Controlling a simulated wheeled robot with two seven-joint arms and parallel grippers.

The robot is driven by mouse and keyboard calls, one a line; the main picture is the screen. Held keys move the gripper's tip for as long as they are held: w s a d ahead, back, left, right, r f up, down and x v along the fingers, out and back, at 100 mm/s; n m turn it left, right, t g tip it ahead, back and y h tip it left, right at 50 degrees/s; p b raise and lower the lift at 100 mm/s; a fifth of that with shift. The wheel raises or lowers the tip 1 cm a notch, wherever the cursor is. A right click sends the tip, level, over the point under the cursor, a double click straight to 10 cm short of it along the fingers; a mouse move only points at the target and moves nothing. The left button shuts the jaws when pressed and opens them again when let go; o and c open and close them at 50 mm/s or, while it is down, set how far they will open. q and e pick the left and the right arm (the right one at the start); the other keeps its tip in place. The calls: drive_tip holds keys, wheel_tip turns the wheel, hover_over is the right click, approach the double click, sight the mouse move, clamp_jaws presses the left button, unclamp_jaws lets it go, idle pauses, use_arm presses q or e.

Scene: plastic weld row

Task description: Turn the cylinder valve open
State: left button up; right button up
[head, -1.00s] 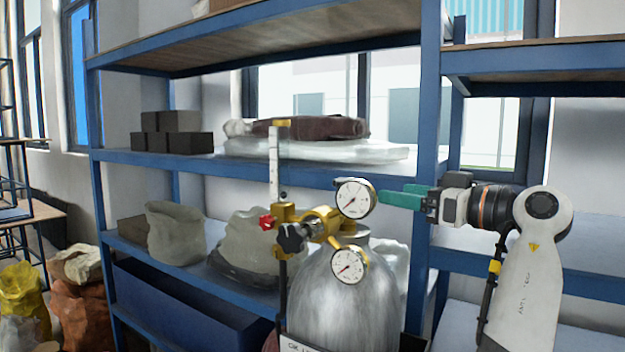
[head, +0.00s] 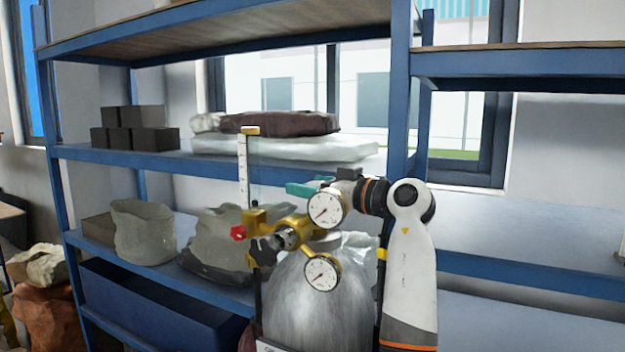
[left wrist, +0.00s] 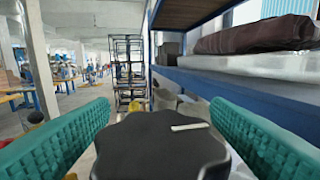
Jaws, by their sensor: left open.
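The grey gas cylinder (head: 315,312) stands in front of the shelf, with a brass regulator (head: 291,227) and two round white gauges above it. A black lobed knob (head: 263,250) is at the regulator's left front. My left gripper (head: 298,189) comes in from the right behind the upper gauge (head: 327,208), which hides part of it. Its teal fingers are open. In the left wrist view a black lobed handwheel (left wrist: 160,145) with a white mark lies between the spread fingers. I cannot tell whether they touch it. My right gripper is out of view.
A blue shelf (head: 210,168) stands close behind the cylinder. It holds dark blocks (head: 135,130), a brown bag (head: 280,123) on white sacks, and pale sacks lower down. A flow tube (head: 243,175) rises beside the regulator. The right shelf (head: 520,232) is mostly bare.

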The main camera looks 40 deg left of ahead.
use_arm(q)
drive_tip(key=shift+a, duration=0.1)
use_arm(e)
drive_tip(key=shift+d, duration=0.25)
use_arm(q)
drive_tip(key=shift+c, duration=0.7)
drive_tip(key=c, duration=0.8)
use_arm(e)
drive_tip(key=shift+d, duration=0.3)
